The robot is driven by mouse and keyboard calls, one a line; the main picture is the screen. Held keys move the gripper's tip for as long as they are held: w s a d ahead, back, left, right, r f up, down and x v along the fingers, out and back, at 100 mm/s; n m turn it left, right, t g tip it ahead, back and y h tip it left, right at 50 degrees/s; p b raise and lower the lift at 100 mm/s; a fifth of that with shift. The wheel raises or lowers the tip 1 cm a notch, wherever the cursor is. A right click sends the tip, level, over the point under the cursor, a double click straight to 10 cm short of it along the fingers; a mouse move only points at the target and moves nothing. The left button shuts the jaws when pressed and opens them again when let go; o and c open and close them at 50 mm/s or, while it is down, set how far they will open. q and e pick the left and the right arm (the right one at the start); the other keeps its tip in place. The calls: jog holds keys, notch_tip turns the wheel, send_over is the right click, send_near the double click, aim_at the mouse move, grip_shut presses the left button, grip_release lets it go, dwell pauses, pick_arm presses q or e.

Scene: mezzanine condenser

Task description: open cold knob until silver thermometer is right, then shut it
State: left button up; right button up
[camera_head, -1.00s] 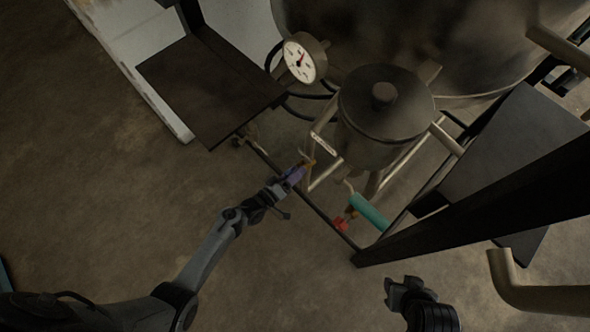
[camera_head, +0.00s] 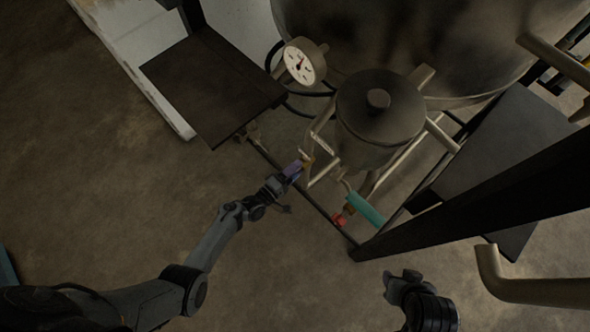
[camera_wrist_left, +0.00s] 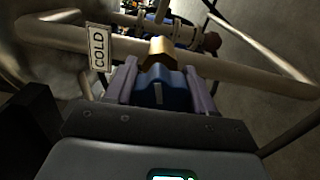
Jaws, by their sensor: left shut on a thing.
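The cold knob (camera_wrist_left: 160,92) is blue with a pale mark on top and sits on a brass stem on a pipe, beside a "COLD" tag (camera_wrist_left: 98,48). My left gripper (camera_wrist_left: 158,85) is shut on it, one purple-grey finger on each side. In the head view my left gripper (camera_head: 291,170) reaches the pipework below the lidded pot, and the knob is mostly hidden. The thermometer (camera_head: 304,62) is a round white dial in a dull silver case, left of the pot; its reading is too small to tell. My right gripper (camera_head: 404,281) is apart, at the lower right.
A lidded metal pot (camera_head: 380,108) stands before a large vessel (camera_head: 430,40). A red knob (camera_head: 340,219) and teal pipe (camera_head: 366,210) lie right of my left gripper. Dark platforms (camera_head: 213,88) and a thick black beam (camera_head: 480,200) flank the pipework. Floor is open at left.

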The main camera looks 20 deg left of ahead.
pick_arm(q)
jog(key=shift+r, duration=0.1)
dwell(0.3)
jog(key=o, duration=0.8)
jog(key=shift+c, duration=0.2)
jog(key=shift+o, duration=1.3)
jog(key=shift+w+a, duration=0.15)
jog(key=shift+s+a+p, duration=0.2)
jog(key=shift+s+p, duration=0.1)
jog(key=shift+s, duration=0.4)
jog(key=p+v, duration=0.2)
jog(key=v, duration=0.7)
jog(key=shift+s+a, duration=0.15)
jog(key=shift+a, duration=0.05)
